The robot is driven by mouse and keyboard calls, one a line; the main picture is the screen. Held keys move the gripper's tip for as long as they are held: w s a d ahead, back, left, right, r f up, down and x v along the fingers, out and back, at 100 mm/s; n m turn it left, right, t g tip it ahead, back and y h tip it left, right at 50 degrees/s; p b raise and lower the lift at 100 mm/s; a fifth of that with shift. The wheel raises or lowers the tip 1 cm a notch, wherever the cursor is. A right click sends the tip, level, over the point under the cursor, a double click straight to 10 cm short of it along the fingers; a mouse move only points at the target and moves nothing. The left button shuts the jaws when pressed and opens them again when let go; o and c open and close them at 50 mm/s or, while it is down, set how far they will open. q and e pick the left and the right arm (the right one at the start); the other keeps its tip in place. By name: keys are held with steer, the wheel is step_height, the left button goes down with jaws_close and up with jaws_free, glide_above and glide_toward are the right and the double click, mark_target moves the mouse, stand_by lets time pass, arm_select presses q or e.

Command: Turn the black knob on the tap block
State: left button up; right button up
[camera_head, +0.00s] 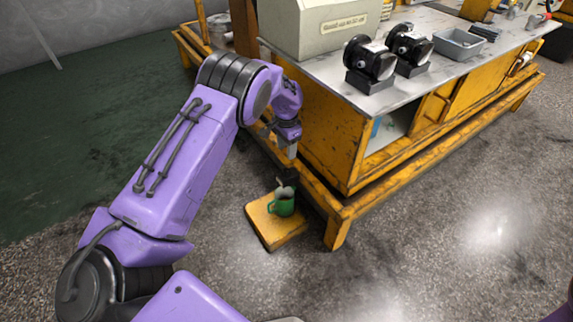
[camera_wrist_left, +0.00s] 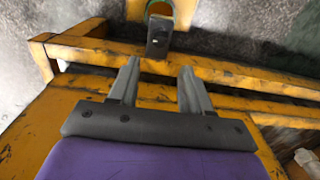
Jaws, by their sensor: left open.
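A small dark tap block (camera_head: 287,176) sticks out low at the corner of the yellow bench frame, above a green mug (camera_head: 281,206). In the left wrist view the dark piece (camera_wrist_left: 158,36) lies just beyond my fingertips; I cannot make out the knob apart from the block. My left gripper (camera_head: 292,153) points down just above the tap block in the head view. In the left wrist view its two fingers (camera_wrist_left: 160,67) are spread, with nothing between them and a gap to the dark piece. My right gripper is out of view.
The mug stands on a yellow platform (camera_head: 262,229) on the floor. The yellow bench frame (camera_head: 345,212) runs close beside my left gripper. The bench top (camera_head: 395,95) carries two black motors (camera_head: 368,62), a grey tray (camera_head: 459,44) and a grey-green box (camera_head: 318,30). Floor at right is clear.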

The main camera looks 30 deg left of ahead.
mark_target(286, 170)
arm_select(q)
step_height(286, 170, down, 10)
steer(key=b, duration=0.3)
steer(key=shift+f, duration=0.2)
steer(key=shift+c, duration=0.4)
jaws_close()
